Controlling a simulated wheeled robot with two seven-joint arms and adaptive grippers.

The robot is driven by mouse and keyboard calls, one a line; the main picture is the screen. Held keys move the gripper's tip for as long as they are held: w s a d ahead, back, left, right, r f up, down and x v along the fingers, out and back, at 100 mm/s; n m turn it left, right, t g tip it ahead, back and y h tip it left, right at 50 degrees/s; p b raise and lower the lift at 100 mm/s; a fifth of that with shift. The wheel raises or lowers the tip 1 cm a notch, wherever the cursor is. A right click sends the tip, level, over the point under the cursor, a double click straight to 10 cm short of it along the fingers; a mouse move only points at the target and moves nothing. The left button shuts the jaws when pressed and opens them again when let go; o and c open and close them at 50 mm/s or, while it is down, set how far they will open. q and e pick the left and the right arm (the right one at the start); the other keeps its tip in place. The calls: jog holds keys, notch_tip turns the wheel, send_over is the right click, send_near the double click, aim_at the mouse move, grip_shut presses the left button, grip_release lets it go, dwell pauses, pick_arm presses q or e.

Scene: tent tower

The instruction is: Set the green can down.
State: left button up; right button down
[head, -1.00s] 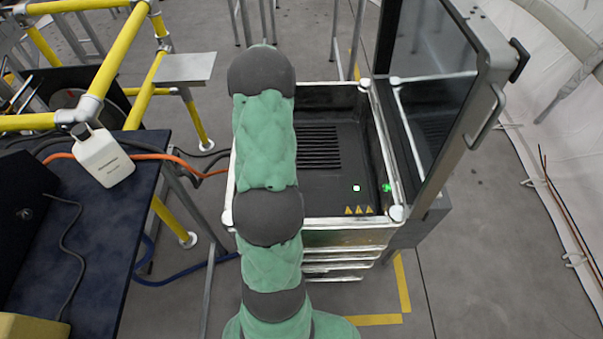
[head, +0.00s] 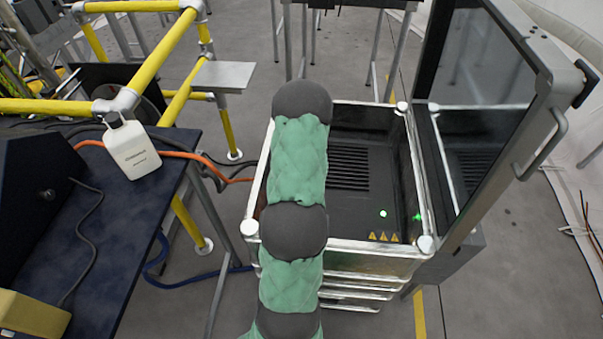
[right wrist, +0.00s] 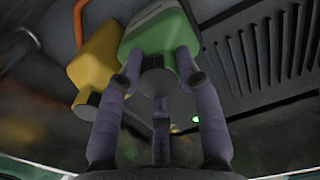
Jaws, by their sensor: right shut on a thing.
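A green can (right wrist: 155,28) with a pale label and a dark cap shows in the right wrist view. My right gripper (right wrist: 157,65) has its purple fingers on both sides of the can's capped end and is shut on it. A yellow bottle (right wrist: 95,58) with a dark cap is close beside the can on the left. In the head view my green and grey arm covers the left part of the open black box (head: 398,140) and hides the can and the gripper. I cannot tell whether the can touches a surface. My left gripper is not in view.
The box has a slotted floor (head: 347,167), a metal rim and a raised glass door (head: 478,110) on the right. A dark blue table (head: 125,225) on the left holds a white bottle (head: 130,150). Yellow rails (head: 160,65) stand behind it.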

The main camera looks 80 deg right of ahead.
jog(key=c, duration=0.8)
grip_release()
notch_tip(320, 180, up, 12)
jog(key=p, duration=0.5)
jog(key=shift+r, duration=0.1)
